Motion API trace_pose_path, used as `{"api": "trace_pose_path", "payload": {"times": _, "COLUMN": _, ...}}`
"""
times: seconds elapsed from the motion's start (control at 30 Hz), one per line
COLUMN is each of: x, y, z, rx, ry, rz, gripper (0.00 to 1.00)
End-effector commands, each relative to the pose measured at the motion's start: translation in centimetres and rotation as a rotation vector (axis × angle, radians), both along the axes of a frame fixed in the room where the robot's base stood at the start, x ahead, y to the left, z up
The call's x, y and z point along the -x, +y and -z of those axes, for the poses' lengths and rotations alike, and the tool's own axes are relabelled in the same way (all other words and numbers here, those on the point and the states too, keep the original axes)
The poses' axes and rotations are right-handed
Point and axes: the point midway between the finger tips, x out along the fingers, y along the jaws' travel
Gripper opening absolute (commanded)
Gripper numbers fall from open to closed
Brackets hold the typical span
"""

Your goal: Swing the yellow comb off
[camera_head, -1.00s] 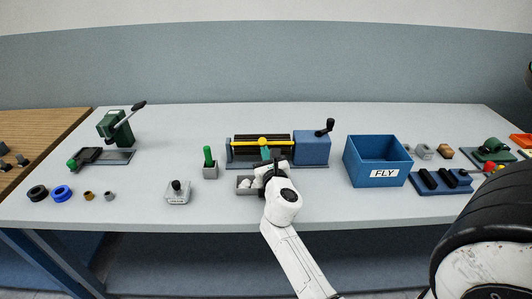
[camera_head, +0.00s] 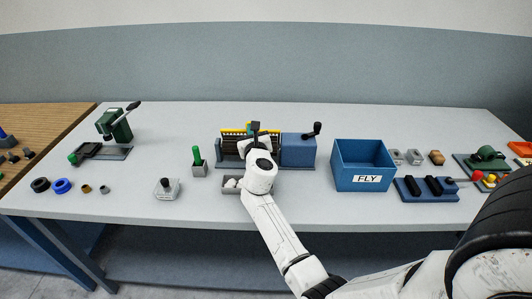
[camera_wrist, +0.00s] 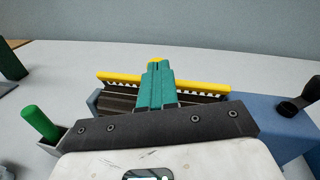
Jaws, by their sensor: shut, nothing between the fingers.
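The yellow comb (camera_head: 233,131) is a toothed bar along the back of the carding machine's dark roller (camera_head: 234,146). In the wrist view the comb (camera_wrist: 205,86) runs across behind my fingers, its teeth pointing down. A small yellow tip shows at the top of my fingers. My gripper (camera_wrist: 157,68) has teal fingers, shut and empty, in front of the comb's middle. Whether they touch it I cannot tell. In the head view my wrist hides the middle of the comb and roller.
The machine's blue housing (camera_head: 298,150) with a black crank (camera_head: 318,128) stands to the right. A blue FLY bin (camera_head: 361,182) is further right. A green-handled tool in a grey holder (camera_head: 199,170) stands left.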

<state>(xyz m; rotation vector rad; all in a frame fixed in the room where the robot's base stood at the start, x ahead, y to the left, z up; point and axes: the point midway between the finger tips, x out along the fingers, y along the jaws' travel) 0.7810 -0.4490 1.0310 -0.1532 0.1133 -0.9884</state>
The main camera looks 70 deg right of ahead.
Motion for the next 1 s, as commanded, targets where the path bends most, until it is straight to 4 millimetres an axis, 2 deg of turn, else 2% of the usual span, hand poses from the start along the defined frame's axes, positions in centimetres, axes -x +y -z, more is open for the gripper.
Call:
{"api": "trace_pose_path", "payload": {"times": 0.1, "x": -1.5, "y": -1.4, "z": -1.3, "rx": 0.001, "ry": -0.002, "rz": 0.001, "gripper": 0.00}}
{"api": "trace_pose_path", "payload": {"times": 0.5, "x": -3.3, "y": -5.7, "z": -2.4, "rx": 0.000, "ry": -0.001, "rz": 0.001, "gripper": 0.00}}
{"api": "trace_pose_path", "payload": {"times": 0.7, "x": -3.8, "y": -6.8, "z": -2.5, "rx": 0.001, "ry": 0.001, "rz": 0.001, "gripper": 0.00}}
{"api": "trace_pose_path", "payload": {"times": 1.0, "x": -4.0, "y": -7.3, "z": -2.6, "rx": 0.000, "ry": 0.000, "rz": 0.000, "gripper": 0.00}}
